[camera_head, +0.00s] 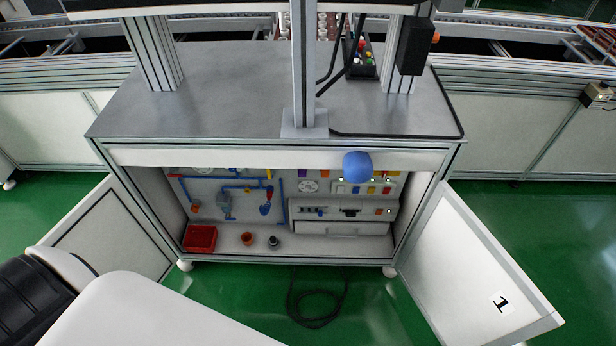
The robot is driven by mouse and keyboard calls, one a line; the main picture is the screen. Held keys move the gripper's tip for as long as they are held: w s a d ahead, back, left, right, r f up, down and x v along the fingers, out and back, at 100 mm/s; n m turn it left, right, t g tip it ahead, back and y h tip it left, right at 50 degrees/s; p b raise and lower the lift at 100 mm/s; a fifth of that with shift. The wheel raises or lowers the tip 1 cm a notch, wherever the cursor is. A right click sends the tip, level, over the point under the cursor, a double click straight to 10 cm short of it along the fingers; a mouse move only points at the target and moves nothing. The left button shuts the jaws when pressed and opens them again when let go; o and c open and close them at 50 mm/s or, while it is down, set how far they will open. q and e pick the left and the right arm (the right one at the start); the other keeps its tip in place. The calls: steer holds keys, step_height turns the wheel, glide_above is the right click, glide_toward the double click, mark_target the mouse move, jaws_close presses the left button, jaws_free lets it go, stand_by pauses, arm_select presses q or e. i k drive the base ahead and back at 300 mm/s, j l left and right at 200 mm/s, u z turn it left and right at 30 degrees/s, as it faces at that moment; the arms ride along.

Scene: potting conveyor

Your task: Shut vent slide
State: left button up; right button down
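An open cabinet (276,158) stands ahead under a grey worktop. Its back panel carries blue pipes (281,200), a round white dial-like part (309,186) and rows of small coloured parts (365,189). I cannot tell which part is the vent slide, or how it is set; it is too small or hidden. Neither gripper is in view.
The left door (107,232) and the right door (475,275), marked 1, stand open. A red bin (200,239), an orange pot (247,239) and a dark pot (274,241) stand on the cabinet floor. A black cable (318,310) lies coiled on the green floor in front.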

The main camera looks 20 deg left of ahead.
mark_target(305, 209)
steer(key=u, duration=0.75)
